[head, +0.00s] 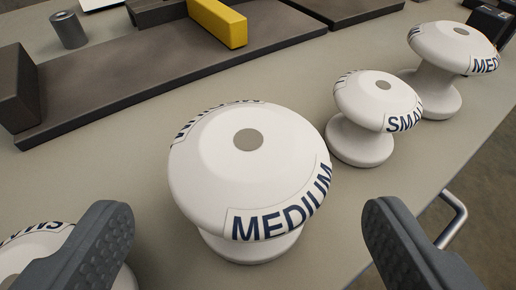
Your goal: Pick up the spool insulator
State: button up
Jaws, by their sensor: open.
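A white spool insulator labelled MEDIUM (249,170) stands upright on the table in the middle of the view. It has a wide round top with a grey centre disc. My gripper (245,235) is open, with one dark finger to the lower left and one to the lower right of this spool, apart from it. A smaller spool labelled SMALL (378,105) stands behind it to the right. Another spool with a partly hidden label starting MED (446,55) stands at the far right. A further white spool (35,245) at the lower left is partly hidden by the left finger.
A dark tray or board (175,58) lies across the back, with a yellow block (218,22) on it. A small grey cylinder (68,30) stands at the back left. The table's right edge has a metal handle (452,215). Bare table (110,165) shows left of the middle spool.

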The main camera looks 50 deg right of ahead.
aim_at(250, 142)
jog(key=shift+r+b+x, duration=0.15)
jog(key=shift+b+x, duration=0.3)
jog(key=shift+x, duration=1.5)
jog(key=shift+r+b+x, duration=0.15)
jog(key=shift+b+x, duration=0.25)
jog(key=shift+x, duration=1.55)
jog(key=c, duration=1)
